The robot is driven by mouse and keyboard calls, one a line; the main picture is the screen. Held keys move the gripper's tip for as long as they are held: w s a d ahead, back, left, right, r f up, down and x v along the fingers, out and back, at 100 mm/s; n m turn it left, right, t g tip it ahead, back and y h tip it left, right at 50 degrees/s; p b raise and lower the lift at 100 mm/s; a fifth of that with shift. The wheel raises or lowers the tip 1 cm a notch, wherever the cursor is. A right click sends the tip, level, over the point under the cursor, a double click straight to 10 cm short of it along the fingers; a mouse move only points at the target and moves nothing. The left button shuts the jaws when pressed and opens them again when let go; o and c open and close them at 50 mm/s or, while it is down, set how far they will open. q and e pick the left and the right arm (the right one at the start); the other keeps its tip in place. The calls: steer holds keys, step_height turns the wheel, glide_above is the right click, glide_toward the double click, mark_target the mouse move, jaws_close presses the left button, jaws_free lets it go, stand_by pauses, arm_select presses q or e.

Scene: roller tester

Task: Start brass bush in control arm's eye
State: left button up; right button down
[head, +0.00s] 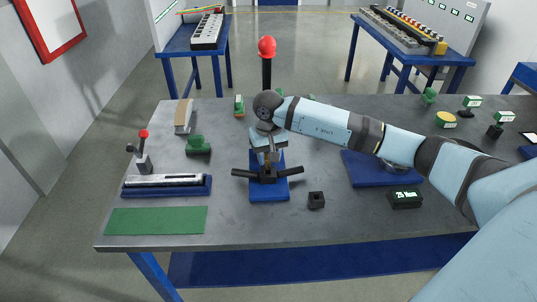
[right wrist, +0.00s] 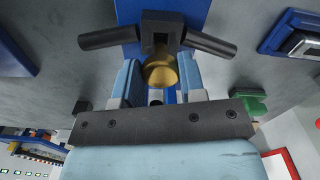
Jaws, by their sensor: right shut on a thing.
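The black control arm (head: 267,177) sits on a blue base (head: 268,192) in the middle of the table, its two rods spreading left and right. In the right wrist view its dark block (right wrist: 161,24) is at the top centre. My right gripper (head: 267,153) is over the control arm, pointing down. In the right wrist view my gripper (right wrist: 160,82) is shut on the brass bush (right wrist: 160,70), between two pale blue fingers. The bush's end is right by the block; I cannot tell whether it has entered the eye. My left gripper is not in view.
A red-topped black post (head: 267,70) stands behind the fixture. A small black block (head: 316,200) lies to its right. A blue tray (head: 360,170) and a dark labelled box (head: 405,198) are further right. A lever clamp (head: 143,160) and green mat (head: 157,220) are left.

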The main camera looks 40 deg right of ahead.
steer(key=shift+b, duration=0.55)
stand_by(1.3)
steer(key=shift+f+b, duration=0.65)
steer(key=shift+f, duration=0.05)
stand_by(0.4)
steer(key=shift+b, duration=0.3)
stand_by(0.4)
steer(key=shift+f+b, duration=0.3)
steer(key=shift+b, duration=0.1)
stand_by(0.5)
steer(key=c, duration=0.6)
jaws_free()
step_height(320, 180, up, 8)
steer(key=shift+f, duration=0.2)
